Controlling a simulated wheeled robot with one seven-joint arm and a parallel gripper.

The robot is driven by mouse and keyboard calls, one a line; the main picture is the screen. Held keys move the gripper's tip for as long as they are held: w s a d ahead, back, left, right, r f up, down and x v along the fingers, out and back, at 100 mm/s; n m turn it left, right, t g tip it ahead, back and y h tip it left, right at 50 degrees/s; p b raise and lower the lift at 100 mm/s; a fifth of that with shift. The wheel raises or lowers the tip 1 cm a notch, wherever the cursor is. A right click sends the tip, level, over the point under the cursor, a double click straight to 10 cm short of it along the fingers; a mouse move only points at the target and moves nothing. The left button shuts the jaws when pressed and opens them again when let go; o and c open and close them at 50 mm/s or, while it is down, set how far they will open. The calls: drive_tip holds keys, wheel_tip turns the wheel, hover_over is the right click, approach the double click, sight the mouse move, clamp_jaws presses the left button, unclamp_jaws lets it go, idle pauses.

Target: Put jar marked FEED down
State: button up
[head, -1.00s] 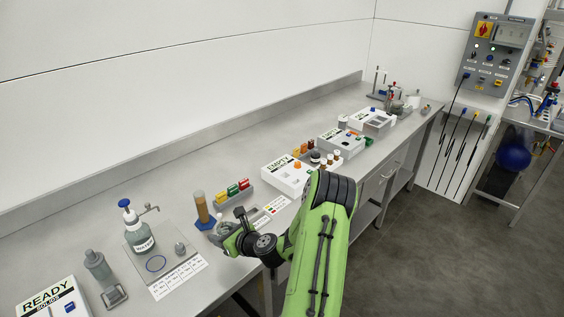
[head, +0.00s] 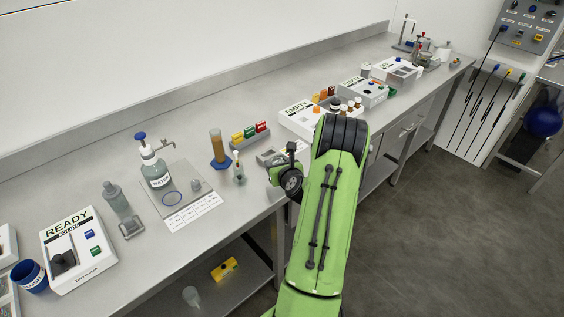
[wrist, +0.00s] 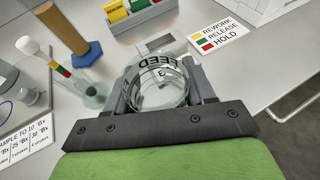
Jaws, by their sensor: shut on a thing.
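The clear glass jar marked FEED (wrist: 162,80) sits between the jaws of my gripper (wrist: 165,95) in the wrist view. The jar looks clear, and its black lettering faces the camera. My gripper is shut on it, over the front part of the bench (wrist: 215,68). In the head view, my gripper (head: 277,168) is at the bench's front edge, mostly hidden by my green arm. The jar is hard to make out there. I cannot tell whether its base touches the bench top.
Left of the jar stand an amber cylinder on a blue foot (wrist: 72,35) and a small vessel with a striped stick (wrist: 92,92).

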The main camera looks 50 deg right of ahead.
wheel_tip(320, 180, down, 4)
drive_tip(key=shift+a+r+b, duration=0.1)
drive_tip(key=shift+b, duration=0.5)
drive_tip(key=shift+r, duration=0.15)
drive_tip(key=o, duration=1.2)
drive_tip(key=shift+f, duration=0.2)
drive_tip(key=shift+r, duration=0.1)
